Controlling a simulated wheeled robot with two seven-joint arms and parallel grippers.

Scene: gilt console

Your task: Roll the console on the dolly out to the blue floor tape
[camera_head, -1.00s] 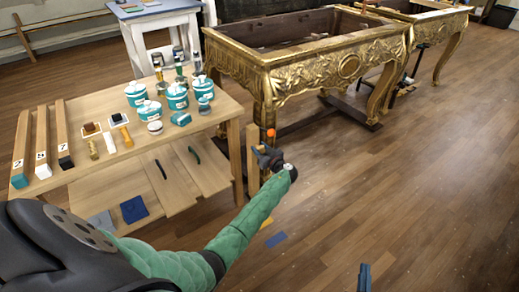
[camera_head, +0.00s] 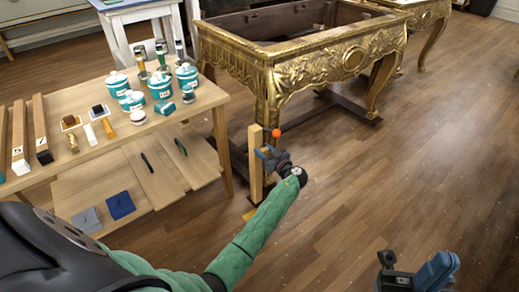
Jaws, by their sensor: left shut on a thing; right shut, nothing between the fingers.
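The gilt console (camera_head: 312,70), carved gold with an open top, stands upright at the upper middle. Its dolly shows as dark beams (camera_head: 345,105) low beneath the legs. A pale upright wooden post (camera_head: 256,170) stands by the front leg, with an orange ball beside its top. My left gripper (camera_head: 266,156) is shut on the post, as far as its partly hidden fingers show. My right gripper (camera_head: 418,272) is shut and empty over the floor at the bottom right.
A wooden bench (camera_head: 90,150) with teal-labelled pots, small blocks and long bars stands close on the left. A second gilt table (camera_head: 425,20) is behind at the right. The plank floor (camera_head: 440,150) at the right is clear.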

